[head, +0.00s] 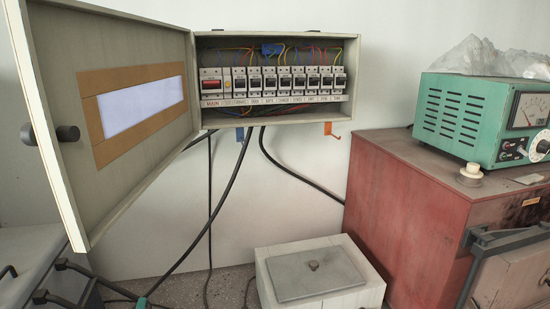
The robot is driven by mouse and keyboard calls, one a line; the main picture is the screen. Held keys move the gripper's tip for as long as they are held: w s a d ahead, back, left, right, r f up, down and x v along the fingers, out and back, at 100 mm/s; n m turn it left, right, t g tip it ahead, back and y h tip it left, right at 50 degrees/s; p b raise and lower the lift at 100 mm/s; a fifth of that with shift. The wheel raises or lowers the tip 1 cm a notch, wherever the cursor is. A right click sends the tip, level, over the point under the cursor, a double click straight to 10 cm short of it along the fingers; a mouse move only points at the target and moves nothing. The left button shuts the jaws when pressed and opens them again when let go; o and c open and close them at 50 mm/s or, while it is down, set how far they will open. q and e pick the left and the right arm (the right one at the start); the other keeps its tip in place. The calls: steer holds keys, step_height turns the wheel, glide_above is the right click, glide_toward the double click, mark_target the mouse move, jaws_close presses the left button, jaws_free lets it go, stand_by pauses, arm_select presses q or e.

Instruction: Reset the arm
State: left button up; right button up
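Neither of my grippers can be made out in the head view. An open electrical panel (345,75) hangs on the wall, with its door (150,40) swung out to the left. Inside it is a row of breakers (284,80). The leftmost, labelled MAIN, has a red switch (211,83). The other breakers have dark switches, and their exact positions are too small to tell. Coloured wires run above and below the row.
A pale box (262,280) with a grey lid (315,273) stands below the panel. Black cables (235,170) hang down. Dark bars show at lower left and right.

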arm_select(q)
steer(key=s+d+f+m+g+h, duration=0.2)
steer(key=s+d+m+g+h, duration=0.15)
steer(key=s+d+m, duration=0.35)
steer(key=s+d+f+m+g+h, duration=0.25)
steer(key=s+d+m+h, duration=0.2)
steer(key=s+m, duration=0.45)
steer(key=s+d+r+m+g+y, duration=0.15)
steer(key=s+g, duration=0.25)
steer(key=s, duration=0.6)
steer(key=s+d+r+m+g+y, duration=0.1)
steer(key=s+m+g+y, duration=0.15)
steer(key=s, duration=0.85)
step_height(320, 180, down, 33)
steer(key=g+b, duration=0.2)
steer(key=b, duration=0.3)
steer(key=s+a+f+m+b, duration=0.1)
steer(key=s+a+f+b, duration=0.2)
steer(key=s+f, duration=1.3)
step_height(320, 180, down, 2)
steer(key=shift+s+f+g+b, duration=0.15)
steer(key=shift+s+g+b, duration=0.2)
steer(key=shift+g, duration=0.1)
arm_select(e)
step_height(320, 180, down, 9)
steer(key=s, duration=0.1)
steer(key=shift+a+r, duration=0.2)
steer(key=shift+a, duration=0.1)
